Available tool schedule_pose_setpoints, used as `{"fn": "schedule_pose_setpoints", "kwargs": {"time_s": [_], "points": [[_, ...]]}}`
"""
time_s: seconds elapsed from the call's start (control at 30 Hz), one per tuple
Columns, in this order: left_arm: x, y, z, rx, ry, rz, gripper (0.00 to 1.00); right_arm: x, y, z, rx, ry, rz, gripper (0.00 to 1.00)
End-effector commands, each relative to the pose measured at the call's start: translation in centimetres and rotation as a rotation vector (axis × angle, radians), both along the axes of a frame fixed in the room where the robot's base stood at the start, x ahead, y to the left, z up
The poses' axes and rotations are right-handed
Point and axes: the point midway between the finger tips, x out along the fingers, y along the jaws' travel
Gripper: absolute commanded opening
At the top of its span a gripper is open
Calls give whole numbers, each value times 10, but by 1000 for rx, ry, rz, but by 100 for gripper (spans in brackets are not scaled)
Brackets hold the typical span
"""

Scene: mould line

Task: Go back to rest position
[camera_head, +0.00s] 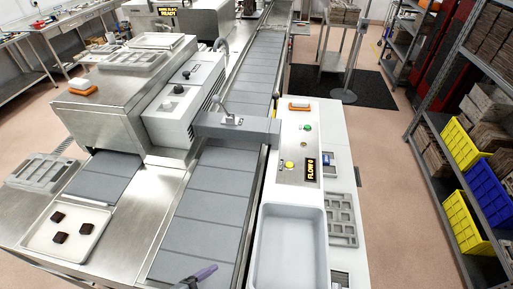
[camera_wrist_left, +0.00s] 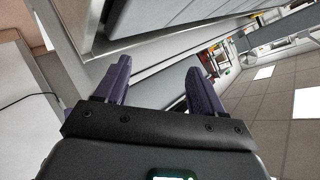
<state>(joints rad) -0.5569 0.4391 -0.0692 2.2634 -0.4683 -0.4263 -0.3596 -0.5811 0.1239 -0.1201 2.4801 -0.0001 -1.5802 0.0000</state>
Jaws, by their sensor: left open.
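My left gripper (camera_head: 198,277) shows only in part at the bottom edge of the head view, over the near end of the grey conveyor belt (camera_head: 205,205). In the left wrist view, my left gripper (camera_wrist_left: 158,66) has its two purple fingers spread apart with nothing between them. It is open and empty. My right gripper is in neither view.
A pale tray (camera_head: 88,247) with several dark pieces lies at the left, near a grey mould (camera_head: 42,172). A grey bin (camera_head: 290,252) and control panel (camera_head: 306,145) stand right of the belt. A shelf holds yellow crates (camera_head: 462,222) at far right.

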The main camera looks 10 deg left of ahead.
Motion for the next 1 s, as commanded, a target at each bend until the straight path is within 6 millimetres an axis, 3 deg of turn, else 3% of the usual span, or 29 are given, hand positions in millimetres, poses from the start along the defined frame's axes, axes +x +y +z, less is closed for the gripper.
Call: {"fn": "schedule_pose_setpoints", "kwargs": {"time_s": [0.13, 0.27, 0.47, 0.63, 0.7, 1.0], "points": [[5, 4, 6, -115, 189, 344, 69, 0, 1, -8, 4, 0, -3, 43], [-6, 20, 7, -175, 380, 580, 69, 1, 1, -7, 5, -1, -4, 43], [-43, 49, -2, -173, 647, 834, 69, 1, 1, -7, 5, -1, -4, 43], [-86, 64, -19, -134, 887, 1019, 69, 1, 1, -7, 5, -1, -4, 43], [-83, 63, 14, -144, 871, 1014, 69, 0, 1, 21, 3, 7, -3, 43], [-82, 63, 78, -140, 869, 1009, 69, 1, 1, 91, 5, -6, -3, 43]]}}
